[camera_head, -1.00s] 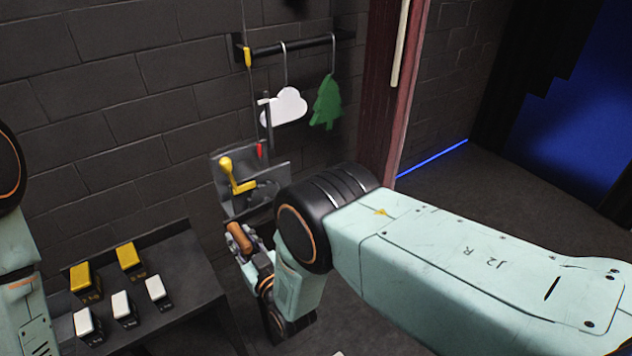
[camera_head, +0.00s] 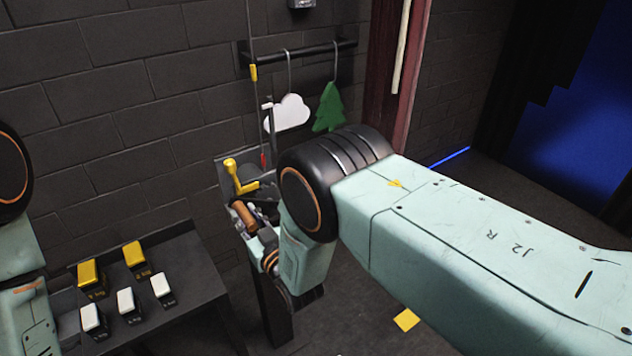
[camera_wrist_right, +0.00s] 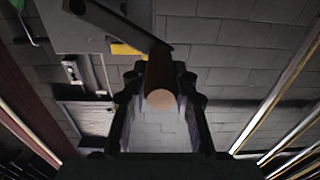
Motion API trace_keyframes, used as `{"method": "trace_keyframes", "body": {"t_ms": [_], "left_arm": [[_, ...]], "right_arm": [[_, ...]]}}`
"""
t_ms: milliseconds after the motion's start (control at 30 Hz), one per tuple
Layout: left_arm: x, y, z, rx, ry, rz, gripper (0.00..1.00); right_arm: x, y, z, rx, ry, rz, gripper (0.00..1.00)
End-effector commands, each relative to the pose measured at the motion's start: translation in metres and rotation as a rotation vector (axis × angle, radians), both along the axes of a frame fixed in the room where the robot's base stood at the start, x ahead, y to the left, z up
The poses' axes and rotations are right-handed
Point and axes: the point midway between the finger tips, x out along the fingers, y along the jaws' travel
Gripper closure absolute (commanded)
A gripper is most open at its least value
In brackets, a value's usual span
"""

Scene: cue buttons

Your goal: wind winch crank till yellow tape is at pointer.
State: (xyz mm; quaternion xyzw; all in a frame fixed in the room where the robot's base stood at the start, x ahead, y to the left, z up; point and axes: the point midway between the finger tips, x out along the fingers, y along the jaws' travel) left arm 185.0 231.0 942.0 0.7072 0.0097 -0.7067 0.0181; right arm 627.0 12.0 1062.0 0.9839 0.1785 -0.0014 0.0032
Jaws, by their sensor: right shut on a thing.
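The winch (camera_head: 222,172) is on the dark wall, with a yellow lever (camera_head: 238,180) on its front. My right gripper (camera_head: 246,222) is shut on the brown crank handle (camera_head: 243,216). In the right wrist view the handle (camera_wrist_right: 160,78) sits between the fingers, joined to a dark crank arm (camera_wrist_right: 122,24). The yellow tape (camera_head: 253,72) is on the thin line, just below the rail and above the pale pointer (camera_head: 267,105) on the upright post. A red mark (camera_head: 263,160) shows lower down. My arm hides part of the winch. My left gripper is out of view.
A white cloud (camera_head: 287,113) and a green tree (camera_head: 328,107) hang from the wall rail (camera_head: 310,47). A dark table (camera_head: 190,258) at lower left bears several yellow and white buttons. A yellow square (camera_head: 406,319) lies on the floor.

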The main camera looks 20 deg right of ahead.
Motion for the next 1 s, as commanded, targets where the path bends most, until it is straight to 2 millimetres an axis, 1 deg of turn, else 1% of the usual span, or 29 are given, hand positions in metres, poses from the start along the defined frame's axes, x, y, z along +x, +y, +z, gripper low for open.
{"method": "trace_keyframes", "body": {"t_ms": [33, 100, 200, 467, 533, 800, 1000], "left_arm": [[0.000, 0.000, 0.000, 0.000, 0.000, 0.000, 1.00], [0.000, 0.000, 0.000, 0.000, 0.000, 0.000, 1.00], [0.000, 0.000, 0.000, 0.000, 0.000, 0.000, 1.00], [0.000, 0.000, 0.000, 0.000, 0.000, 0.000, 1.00], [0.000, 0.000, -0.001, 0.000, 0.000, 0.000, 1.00], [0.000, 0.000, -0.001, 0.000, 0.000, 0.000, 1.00], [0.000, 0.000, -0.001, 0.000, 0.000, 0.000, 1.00]], "right_arm": [[0.005, -0.012, 0.007, 0.002, -0.003, -0.023, 1.00], [0.006, -0.016, 0.013, 0.002, -0.003, -0.023, 1.00], [0.006, -0.018, 0.016, 0.003, -0.001, -0.023, 1.00], [0.004, -0.018, 0.015, 0.001, 0.002, -0.023, 1.00], [0.006, -0.021, 0.016, 0.001, 0.003, -0.025, 1.00], [0.017, -0.050, 0.031, 0.000, 0.007, -0.027, 1.00], [0.019, -0.060, 0.036, 0.000, 0.012, -0.024, 1.00]]}}
